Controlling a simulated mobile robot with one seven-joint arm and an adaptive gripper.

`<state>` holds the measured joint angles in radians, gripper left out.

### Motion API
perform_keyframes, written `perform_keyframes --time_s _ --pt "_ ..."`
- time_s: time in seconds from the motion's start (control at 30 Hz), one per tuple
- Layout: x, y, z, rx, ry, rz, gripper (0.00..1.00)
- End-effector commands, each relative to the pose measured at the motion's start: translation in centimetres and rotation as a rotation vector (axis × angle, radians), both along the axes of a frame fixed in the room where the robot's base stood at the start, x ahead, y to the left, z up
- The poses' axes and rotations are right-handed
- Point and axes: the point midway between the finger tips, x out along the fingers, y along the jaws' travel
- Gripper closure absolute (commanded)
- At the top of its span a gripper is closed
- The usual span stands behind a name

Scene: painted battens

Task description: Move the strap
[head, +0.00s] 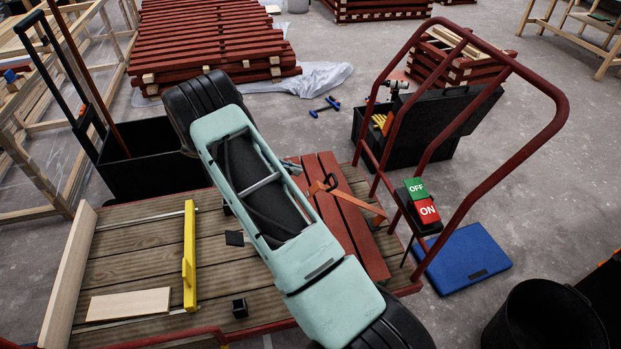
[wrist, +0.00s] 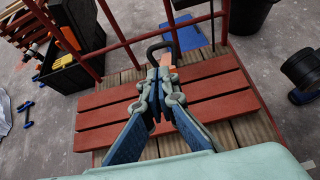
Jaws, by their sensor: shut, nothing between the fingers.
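The orange strap (head: 358,203) lies across red-painted battens (head: 352,222) on the wooden cart deck (head: 150,250). A loop of it stands up near the battens' far end. In the wrist view only a small orange piece of the strap (wrist: 173,69) shows, just beyond my fingertips; the rest is hidden behind the fingers. My gripper (wrist: 158,82) is shut and empty, above the battens and close to the strap. I cannot tell whether it touches the strap.
The cart's red tube handle (head: 560,115) rises at the right, with a green OFF and red ON switch box (head: 421,200) beside it. A yellow clamp bar (head: 189,255) and a pale board (head: 128,304) lie on the deck. A black toolbox (head: 440,125) stands beyond the handle.

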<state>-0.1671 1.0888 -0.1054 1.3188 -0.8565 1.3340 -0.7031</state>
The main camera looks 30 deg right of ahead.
Motion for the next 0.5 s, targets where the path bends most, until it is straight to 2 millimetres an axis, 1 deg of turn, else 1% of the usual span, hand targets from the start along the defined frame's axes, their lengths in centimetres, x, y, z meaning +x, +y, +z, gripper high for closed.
perform_keyframes --time_s 0.03,0.27,0.5 --pt "0.0 -0.4 -0.6 -0.008 0.015 0.004 1.0" --pt "-0.3 -2.0 -1.6 -0.022 0.03 0.008 1.0" --pt "-1.3 -5.6 -3.9 -0.02 0.029 0.007 1.0"
